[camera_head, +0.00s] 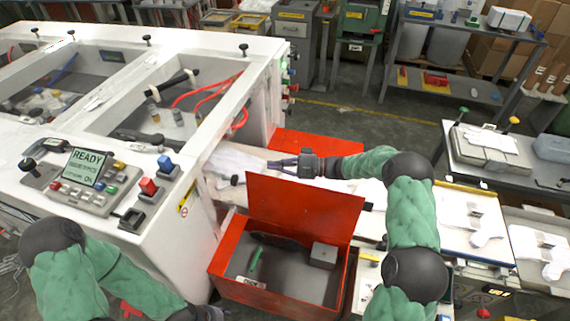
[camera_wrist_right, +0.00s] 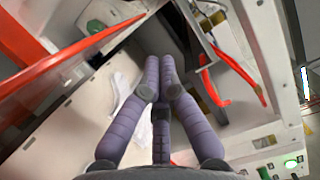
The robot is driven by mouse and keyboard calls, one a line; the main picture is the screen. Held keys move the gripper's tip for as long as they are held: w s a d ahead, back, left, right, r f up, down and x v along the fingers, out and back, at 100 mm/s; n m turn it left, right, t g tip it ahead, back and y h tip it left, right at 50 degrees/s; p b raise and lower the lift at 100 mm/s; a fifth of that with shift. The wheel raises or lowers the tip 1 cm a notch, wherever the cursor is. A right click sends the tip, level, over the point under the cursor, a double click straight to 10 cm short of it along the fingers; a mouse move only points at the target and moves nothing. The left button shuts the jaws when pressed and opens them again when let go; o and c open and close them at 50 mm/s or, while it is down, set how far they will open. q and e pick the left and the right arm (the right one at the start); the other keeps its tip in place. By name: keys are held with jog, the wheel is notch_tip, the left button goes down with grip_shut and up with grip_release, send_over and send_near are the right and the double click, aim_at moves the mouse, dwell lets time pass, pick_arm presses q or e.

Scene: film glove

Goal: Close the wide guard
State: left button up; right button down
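Two red panels show in the head view: an upright flap (camera_head: 304,208) on the open red box at the machine's front, and a flatter red panel (camera_head: 300,143) beyond my right gripper. Which is the wide guard, I cannot tell. A large red panel (camera_wrist_right: 75,62) also slants across the left of the right wrist view, close to the gripper. My right gripper (camera_head: 274,165) is at the opening in the machine's side, between the two panels. In the wrist view its fingertips (camera_wrist_right: 160,62) are together with nothing seen between them. My left gripper is mostly hidden at the bottom edge.
The white machine (camera_head: 230,90) fills the left, with a control panel (camera_head: 85,180) reading READY. The red box (camera_head: 285,290) holds a green item and a grey block. Trays with white gloves (camera_head: 487,240) stand at right.

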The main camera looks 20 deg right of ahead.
pick_arm(q)
jog(key=shift+f, duration=0.2)
pick_arm(e)
jog(key=shift+s+a+r, duration=0.1)
jog(key=shift+s+a, duration=0.25)
jog(key=shift+s, duration=0.2)
jog(key=shift+s+a+r, duration=0.1)
jog(key=shift+s+a, duration=0.2)
jog(key=shift+s, duration=0.2)
